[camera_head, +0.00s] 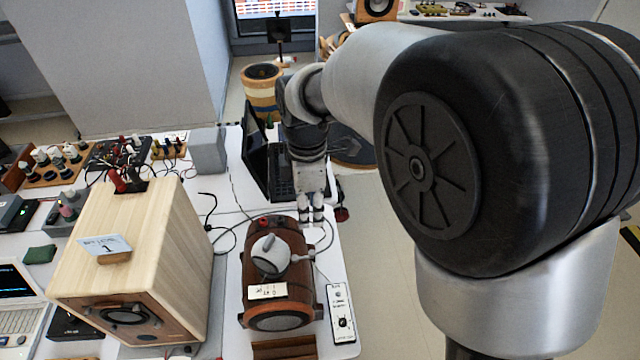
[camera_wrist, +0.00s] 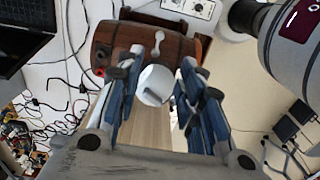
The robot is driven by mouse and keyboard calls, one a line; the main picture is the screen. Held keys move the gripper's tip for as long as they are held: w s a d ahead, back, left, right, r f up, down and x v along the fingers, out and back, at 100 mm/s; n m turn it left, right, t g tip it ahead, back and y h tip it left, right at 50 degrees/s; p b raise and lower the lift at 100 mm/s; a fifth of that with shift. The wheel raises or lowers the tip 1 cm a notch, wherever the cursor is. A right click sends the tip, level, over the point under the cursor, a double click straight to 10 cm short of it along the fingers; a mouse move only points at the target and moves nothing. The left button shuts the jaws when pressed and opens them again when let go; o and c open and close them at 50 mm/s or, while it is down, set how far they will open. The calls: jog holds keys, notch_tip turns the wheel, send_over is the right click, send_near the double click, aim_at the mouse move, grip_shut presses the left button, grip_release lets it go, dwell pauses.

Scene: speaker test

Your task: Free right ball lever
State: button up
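The barrel-shaped wooden speaker (camera_head: 292,300) lies on the white table, with a pale grey ball (camera_head: 270,262) on top. A short pale lever (camera_head: 302,257) sticks out at the ball's right side. In the wrist view the barrel (camera_wrist: 120,38) is at the top, and a whitish round part (camera_wrist: 152,80) shows between my fingers; I cannot tell if it is the ball. My gripper (camera_head: 311,216) points down near the barrel's far right end. Its blue-padded fingers (camera_wrist: 158,98) are apart, and I see nothing gripped.
A large light-wood speaker box (camera_head: 135,260) stands left of the barrel. A laptop (camera_head: 262,165) is behind it, near my arm. A small white control panel (camera_head: 341,312) lies to its right, by the table edge. Cables run around the barrel.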

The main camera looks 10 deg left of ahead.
aim_at(312, 252)
notch_tip(312, 252, down, 17)
jog(key=b, duration=0.4)
jog(key=shift+d+f, duration=0.1)
jog(key=shift+f, duration=0.05)
grip_shut()
dwell(0.3)
